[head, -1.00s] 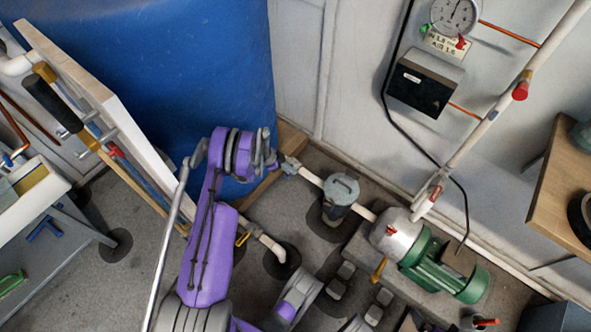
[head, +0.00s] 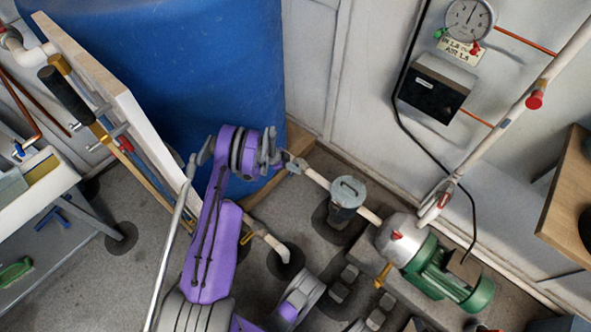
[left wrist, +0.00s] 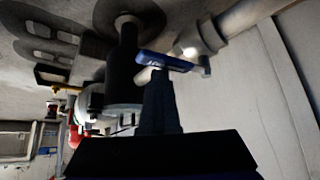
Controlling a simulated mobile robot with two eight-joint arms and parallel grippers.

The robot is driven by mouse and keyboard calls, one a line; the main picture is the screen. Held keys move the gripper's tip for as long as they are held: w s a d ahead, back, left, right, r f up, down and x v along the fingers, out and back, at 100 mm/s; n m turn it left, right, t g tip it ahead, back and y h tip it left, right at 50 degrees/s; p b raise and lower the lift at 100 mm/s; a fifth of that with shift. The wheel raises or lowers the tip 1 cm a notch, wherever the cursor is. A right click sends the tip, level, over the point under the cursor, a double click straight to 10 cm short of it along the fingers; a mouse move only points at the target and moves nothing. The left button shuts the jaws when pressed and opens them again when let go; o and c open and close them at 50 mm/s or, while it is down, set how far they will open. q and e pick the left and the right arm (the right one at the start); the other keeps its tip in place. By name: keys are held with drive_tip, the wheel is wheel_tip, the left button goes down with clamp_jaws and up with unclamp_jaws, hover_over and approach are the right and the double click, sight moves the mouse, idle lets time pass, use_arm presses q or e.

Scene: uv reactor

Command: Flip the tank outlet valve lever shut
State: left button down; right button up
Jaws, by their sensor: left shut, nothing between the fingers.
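The blue tank outlet valve lever (left wrist: 165,62) shows in the left wrist view, just past my fingertips. It joins a grey valve body (left wrist: 200,36) on a pale pipe. My left gripper (left wrist: 158,78) is shut and empty, its tips at or very near the lever's underside in the picture; I cannot tell whether they touch. In the head view my left gripper (head: 274,150) is beside the foot of the blue tank (head: 190,60), by the outlet valve (head: 293,164). The lever is not clear there, close to the gripper. My right gripper is not in view.
A grey strainer pot (head: 347,192) sits on the pipe towards the green pump (head: 445,265). A white panel (head: 110,90) leans left of the tank. A wooden-topped bench (head: 568,195) is at right. The wall stands close behind the valve.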

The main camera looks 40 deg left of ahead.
use_arm(q)
wheel_tip(320, 180, up, 10)
drive_tip(key=p, duration=0.2)
drive_tip(key=shift+p, duration=0.35)
idle(0.3)
